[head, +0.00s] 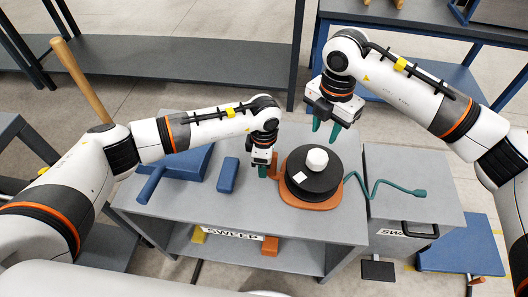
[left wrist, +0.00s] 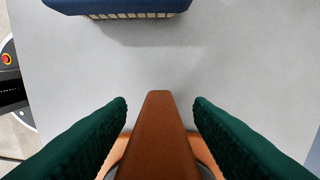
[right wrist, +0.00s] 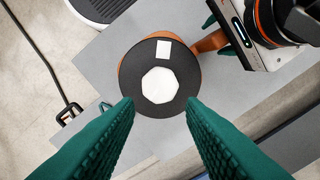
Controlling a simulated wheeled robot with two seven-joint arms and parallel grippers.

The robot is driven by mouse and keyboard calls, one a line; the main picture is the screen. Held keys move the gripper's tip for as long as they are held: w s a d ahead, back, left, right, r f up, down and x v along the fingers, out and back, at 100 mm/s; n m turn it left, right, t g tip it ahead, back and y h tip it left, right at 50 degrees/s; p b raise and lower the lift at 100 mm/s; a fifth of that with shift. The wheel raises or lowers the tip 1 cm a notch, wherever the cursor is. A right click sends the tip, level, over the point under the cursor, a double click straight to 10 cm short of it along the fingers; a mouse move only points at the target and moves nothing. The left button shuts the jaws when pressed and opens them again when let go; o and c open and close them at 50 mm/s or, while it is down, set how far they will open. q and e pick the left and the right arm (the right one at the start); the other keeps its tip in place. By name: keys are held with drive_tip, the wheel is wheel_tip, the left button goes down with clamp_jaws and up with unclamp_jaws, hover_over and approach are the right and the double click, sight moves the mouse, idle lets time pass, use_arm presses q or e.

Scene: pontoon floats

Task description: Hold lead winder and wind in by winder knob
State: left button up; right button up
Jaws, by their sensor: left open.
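The lead winder (head: 313,189) stands on the grey bench top, with a black drum on an orange base. A white faceted winder knob (head: 317,160) sits on its top; it also shows in the right wrist view (right wrist: 159,85). An orange handle (left wrist: 160,130) sticks out from the winder's left side. My left gripper (head: 262,172) is open, with its green fingers on either side of the handle and gaps visible at the tips. My right gripper (head: 326,132) is open and empty above and behind the winder, its fingers pointing down, apart from the knob.
A teal lead (head: 385,185) zigzags from the winder to the right over a grey cabinet (head: 412,215). A SWEEP label (head: 232,233) marks the bench front.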

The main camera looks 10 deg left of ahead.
use_arm(q)
drive_tip(key=shift+f, duration=0.4)
drive_tip(key=shift+c, duration=0.4)
